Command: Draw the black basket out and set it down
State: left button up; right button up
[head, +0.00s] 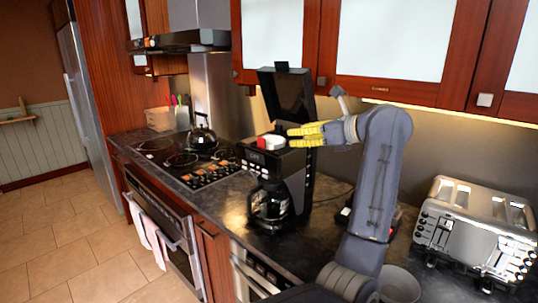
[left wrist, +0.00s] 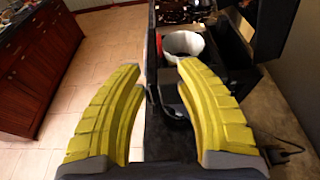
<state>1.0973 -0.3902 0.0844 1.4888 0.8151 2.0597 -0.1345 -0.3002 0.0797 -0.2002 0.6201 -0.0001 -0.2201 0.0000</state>
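The coffee maker (head: 288,180) stands on the counter with its lid (head: 290,92) raised. A white filter (head: 270,142) shows in its open top, with a red part beside it. In the left wrist view the white filter (left wrist: 185,43) lies beyond my fingertips, inside a dark surround. The black basket cannot be told apart from the black machine around the filter. My left gripper (head: 290,136) has yellow fingers and reaches in from the right, close beside the filter. In the left wrist view the left gripper (left wrist: 162,68) is open, with nothing between its fingers. My right gripper does not show.
A glass carafe (head: 270,205) sits in the coffee maker's lower front. A silver toaster (head: 475,235) stands at the right. A stove (head: 185,165) with a kettle (head: 202,135) is at the left. Cabinets (head: 400,50) hang above. Some dark counter left of the machine is clear.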

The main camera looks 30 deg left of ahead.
pick_arm(q)
send_near(261, 139)
jog(key=x, duration=0.5)
jog(key=shift+w, duration=0.3)
jog(key=shift+x, duration=2.6)
jog(key=shift+o, duration=0.4)
grip_shut()
